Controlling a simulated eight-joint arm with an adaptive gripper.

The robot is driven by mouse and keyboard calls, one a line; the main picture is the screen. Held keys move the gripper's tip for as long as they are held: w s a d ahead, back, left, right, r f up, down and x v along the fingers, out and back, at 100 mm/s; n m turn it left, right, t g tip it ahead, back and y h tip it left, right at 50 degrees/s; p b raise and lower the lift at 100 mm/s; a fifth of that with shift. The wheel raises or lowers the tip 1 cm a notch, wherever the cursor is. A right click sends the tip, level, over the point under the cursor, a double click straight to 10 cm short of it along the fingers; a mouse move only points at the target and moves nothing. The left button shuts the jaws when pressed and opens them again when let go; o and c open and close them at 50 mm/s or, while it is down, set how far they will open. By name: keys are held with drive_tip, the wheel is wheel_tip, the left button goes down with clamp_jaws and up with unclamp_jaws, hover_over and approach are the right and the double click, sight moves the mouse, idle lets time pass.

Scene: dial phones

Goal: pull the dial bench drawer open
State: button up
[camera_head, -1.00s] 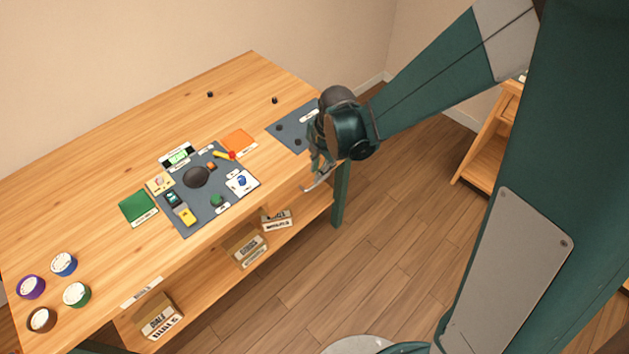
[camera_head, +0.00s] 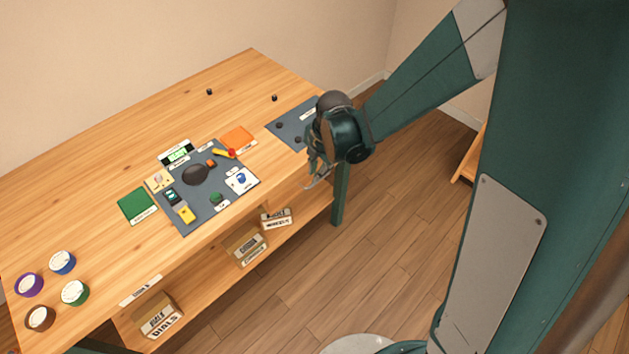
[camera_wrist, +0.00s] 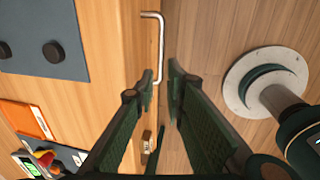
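The dial bench (camera_head: 90,165) is a light wood table at the left in the head view. Its drawer front (camera_wrist: 135,22) shows as a narrow wooden strip in the wrist view, with a silver bar handle (camera_wrist: 161,45). My gripper (camera_head: 317,174) is at the bench's front edge near the right end. In the wrist view my gripper (camera_wrist: 161,70) is open, with its fingertips on either side of the handle's lower part. I cannot tell whether either finger touches the bar. The drawer appears shut; my gripper partly hides it in the head view.
A grey mat (camera_head: 188,222) with several small items lies on the bench, with a second mat (camera_head: 275,130) near my gripper. Several cups (camera_head: 62,263) stand at the left. Boxes (camera_head: 158,314) sit on the shelf below. The wooden floor (camera_head: 390,230) before the bench is clear.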

drive_tip(key=shift+w+a+f+b, duration=0.1)
drive_tip(key=shift+f+b, duration=0.15)
drive_tip(key=shift+f, duration=0.65)
drive_tip(key=shift+w+a+f+b, duration=0.15)
drive_tip(key=shift+f+b, duration=0.1)
drive_tip(key=shift+f, duration=0.7)
drive_tip(key=shift+w+a+f+b, duration=0.1)
drive_tip(key=shift+f+b, duration=0.15)
drive_tip(key=shift+f, duration=0.65)
drive_tip(key=shift+c, duration=0.6)
clamp_jaws()
drive_tip(key=s+d+b, duration=0.1)
drive_tip(key=s+d, duration=1.9)
drive_tip(key=shift+s+d, duration=0.15)
drive_tip(key=shift+s, duration=0.05)
drive_tip(key=shift+o, duration=0.6)
unclamp_jaws()
